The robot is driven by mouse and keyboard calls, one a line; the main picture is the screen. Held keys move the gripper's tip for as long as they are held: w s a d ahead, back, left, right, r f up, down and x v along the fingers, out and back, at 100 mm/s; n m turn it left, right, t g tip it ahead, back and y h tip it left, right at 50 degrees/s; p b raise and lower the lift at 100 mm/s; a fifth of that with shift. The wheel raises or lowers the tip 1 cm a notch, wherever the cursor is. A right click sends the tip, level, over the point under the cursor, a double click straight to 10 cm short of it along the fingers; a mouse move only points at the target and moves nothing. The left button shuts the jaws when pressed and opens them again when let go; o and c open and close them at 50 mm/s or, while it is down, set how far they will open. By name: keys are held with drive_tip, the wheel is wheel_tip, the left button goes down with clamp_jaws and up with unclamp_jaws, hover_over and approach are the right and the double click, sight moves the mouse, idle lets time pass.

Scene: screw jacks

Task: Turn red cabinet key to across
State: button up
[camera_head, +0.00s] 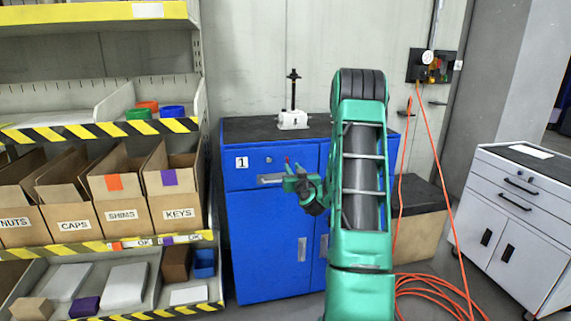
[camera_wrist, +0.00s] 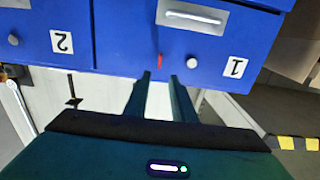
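The red key (camera_wrist: 159,62) shows as a narrow upright strip at the front of the blue cabinet (camera_head: 268,236), near the right end of drawer 1; it is a small red spot in the head view (camera_head: 287,160). My gripper (camera_wrist: 160,76) is open, its two fingers pointing at the cabinet front with the key in line with the gap between their tips. No finger visibly touches the key. A round grey lock (camera_head: 268,160) is to the key's left in the head view. The wrist view is upside down. My gripper also shows in the head view (camera_head: 291,172).
Drawer 1 has a pale handle (camera_head: 271,179) below the lock. A screw jack (camera_head: 293,119) stands on the cabinet's dark top. Shelves with cardboard boxes (camera_head: 122,200) are at the left. An orange hose (camera_head: 430,290) lies at the right, before a white cabinet (camera_head: 520,215).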

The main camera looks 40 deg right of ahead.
sight(287, 161)
drive_tip(key=x, duration=0.8)
drive_tip(key=shift+w, duration=0.25)
drive_tip(key=shift+d, duration=0.1)
